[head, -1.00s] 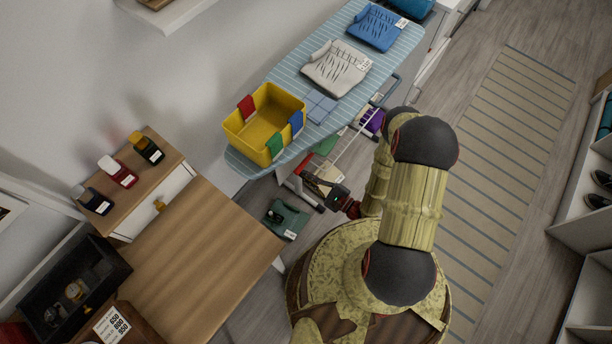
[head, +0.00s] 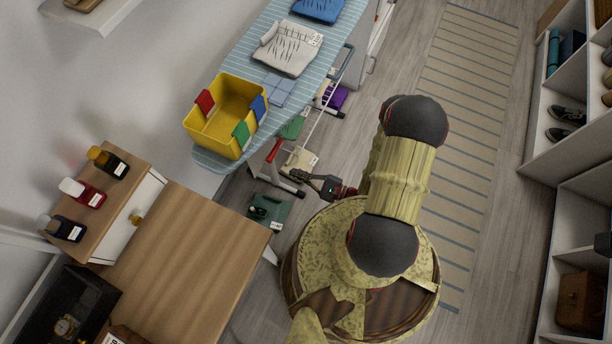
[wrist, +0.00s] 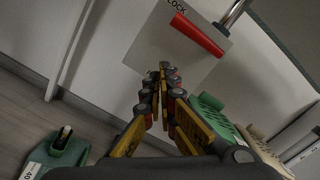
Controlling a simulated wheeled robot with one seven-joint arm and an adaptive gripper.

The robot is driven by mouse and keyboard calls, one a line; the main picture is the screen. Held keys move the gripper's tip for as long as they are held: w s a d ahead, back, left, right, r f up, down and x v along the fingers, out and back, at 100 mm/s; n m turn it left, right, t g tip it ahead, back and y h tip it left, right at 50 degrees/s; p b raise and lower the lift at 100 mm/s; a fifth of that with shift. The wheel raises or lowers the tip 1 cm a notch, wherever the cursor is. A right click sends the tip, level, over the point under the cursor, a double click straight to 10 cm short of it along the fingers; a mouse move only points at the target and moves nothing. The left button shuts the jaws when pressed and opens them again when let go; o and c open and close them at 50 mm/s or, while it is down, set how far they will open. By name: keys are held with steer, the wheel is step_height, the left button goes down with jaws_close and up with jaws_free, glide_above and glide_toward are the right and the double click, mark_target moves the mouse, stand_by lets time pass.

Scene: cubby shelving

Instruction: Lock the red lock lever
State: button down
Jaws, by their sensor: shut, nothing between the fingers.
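The red lock lever (wrist: 198,35) is a red bar on a pale plate (wrist: 160,52) marked LOCK, seen at the top of the wrist view. There it slants down to the right, beside a metal tube. In the head view the lever (head: 273,150) shows under the near end of the ironing board (head: 210,160). My gripper (wrist: 165,70) is shut and empty, its fingertips in front of the plate and below the lever in the wrist picture. In the head view my gripper (head: 297,173) is right of the lever, with a gap between them.
A yellow bin (head: 205,135) and folded clothes stand on the board. A green box (head: 268,212) and other items lie on the floor below. A wooden table (head: 190,260) is at lower left. The striped rug (head: 465,120) on the right is clear.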

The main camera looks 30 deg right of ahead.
steer(key=shift+p+v, duration=0.4)
steer(key=shift+v, duration=1.6)
steer(key=shift+f, duration=0.1)
